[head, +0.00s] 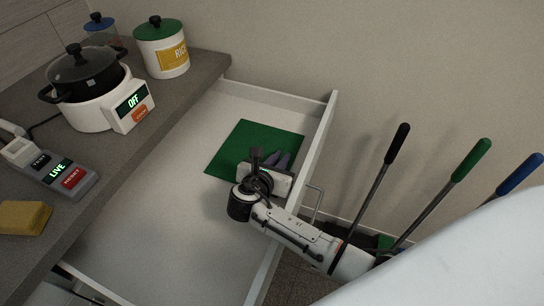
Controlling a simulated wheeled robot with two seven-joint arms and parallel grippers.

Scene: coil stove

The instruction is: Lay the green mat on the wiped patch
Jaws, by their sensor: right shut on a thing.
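The green mat (240,143) lies in the open pale drawer, toward its far end, and looks flat. My right gripper (269,160) reaches in over the drawer's right wall and is shut on the mat near its lower right part. The gripper hides that part of the mat and the contact itself. I cannot make out a distinct wiped patch. My left gripper is not in view.
The drawer (165,215) has raised walls; its lower floor is bare. The grey counter at left bears a white cooker (112,110) reading OFF with a black pot (86,75), a rice canister (163,50), a yellow sponge (24,217) and a LIVE-lit box (62,178). Long-handled tools (460,170) stand right.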

